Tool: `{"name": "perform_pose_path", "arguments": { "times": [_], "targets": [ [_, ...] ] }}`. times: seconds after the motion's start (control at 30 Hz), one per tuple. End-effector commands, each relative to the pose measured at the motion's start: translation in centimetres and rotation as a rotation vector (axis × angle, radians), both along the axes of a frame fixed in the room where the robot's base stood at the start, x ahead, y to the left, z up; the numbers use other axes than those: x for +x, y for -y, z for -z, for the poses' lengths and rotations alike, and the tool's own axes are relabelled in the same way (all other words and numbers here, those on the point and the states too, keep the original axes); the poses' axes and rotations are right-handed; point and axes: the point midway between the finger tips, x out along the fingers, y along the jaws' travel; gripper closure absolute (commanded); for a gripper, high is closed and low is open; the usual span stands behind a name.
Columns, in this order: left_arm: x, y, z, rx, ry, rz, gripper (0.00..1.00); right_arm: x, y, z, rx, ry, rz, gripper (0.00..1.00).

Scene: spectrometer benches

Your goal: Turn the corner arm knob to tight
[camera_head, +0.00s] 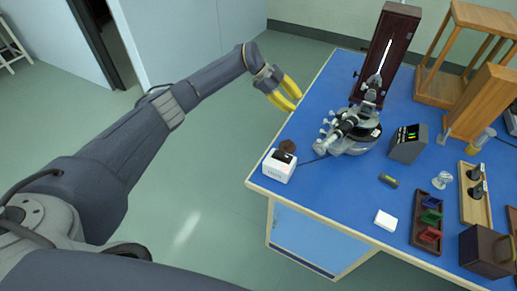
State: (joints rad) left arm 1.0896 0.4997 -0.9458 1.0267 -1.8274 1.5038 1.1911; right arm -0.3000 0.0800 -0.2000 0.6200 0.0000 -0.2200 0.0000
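My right gripper is not in view.
The blue bench top (330,195) is clear at the front left. A white box (279,166) with a dark top sits near its left corner. A tall dark wooden case (385,52) stands behind the spectrometer, and a grey display box (408,143) to its right.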

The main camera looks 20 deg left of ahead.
Motion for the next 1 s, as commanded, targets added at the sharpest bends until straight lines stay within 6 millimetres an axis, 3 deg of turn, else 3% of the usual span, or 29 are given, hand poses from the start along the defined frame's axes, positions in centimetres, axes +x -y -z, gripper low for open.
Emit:
{"name": "perform_pose_path", "arguments": {
  "times": [0.03, 0.33, 0.77, 1.0],
  "targets": [
    [-0.1, -0.8, -0.6, 0.002, 0.002, -0.001, 0.7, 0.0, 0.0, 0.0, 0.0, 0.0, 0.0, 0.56],
    [3.6, 0.0, -2.5, -0.05, 0.325, 0.068, 0.7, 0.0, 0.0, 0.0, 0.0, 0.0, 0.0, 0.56],
    [8.9, 0.2, -7.4, -0.188, 0.654, -0.026, 0.7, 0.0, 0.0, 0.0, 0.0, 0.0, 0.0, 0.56],
    [11.4, -0.8, -6.6, -0.259, 0.786, -0.172, 0.7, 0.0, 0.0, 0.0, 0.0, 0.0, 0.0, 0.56]
  ]
}}
